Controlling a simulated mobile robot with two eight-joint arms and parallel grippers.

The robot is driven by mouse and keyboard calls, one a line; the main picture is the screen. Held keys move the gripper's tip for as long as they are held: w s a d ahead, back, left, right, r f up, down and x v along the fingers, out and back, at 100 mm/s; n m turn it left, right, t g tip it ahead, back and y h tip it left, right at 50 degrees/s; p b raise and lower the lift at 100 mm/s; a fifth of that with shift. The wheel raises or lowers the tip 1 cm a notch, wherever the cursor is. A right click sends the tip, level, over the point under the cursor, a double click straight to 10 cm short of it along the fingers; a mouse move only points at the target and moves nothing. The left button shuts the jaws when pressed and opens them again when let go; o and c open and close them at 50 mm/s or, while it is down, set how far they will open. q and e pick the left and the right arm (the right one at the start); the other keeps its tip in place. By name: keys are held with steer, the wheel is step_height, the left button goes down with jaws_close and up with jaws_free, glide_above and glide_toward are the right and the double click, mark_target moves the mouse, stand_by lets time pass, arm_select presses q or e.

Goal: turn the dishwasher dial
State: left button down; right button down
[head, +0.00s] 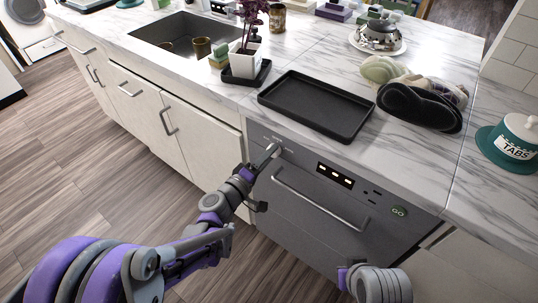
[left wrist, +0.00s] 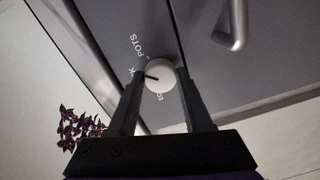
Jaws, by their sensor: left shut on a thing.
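The dishwasher (head: 325,195) is the grey front panel under the counter, with its dial near the panel's upper left. In the left wrist view the dial (left wrist: 160,75) is a round white knob with a dark pointer mark. The mark points left, towards a label ending in K that is partly hidden. The label POTS shows above the knob, and a label partly covered by the right finger is below it. My left gripper (head: 268,158) is shut on the dial, with one finger on either side (left wrist: 157,85). A part of my right arm shows at the bottom; its gripper fingers do not show.
A bar handle (head: 318,203) crosses the dishwasher door below the dial. A black tray (head: 318,104) and a potted purple plant (head: 246,55) stand on the counter above.

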stand_by(0.4)
arm_select(q)
steer(key=shift+c, duration=1.6)
jaws_free()
steer(key=shift+a, duration=0.1)
steer(key=v, duration=1)
steer(key=shift+s+a, duration=0.2)
steer(key=shift+s, duration=0.1)
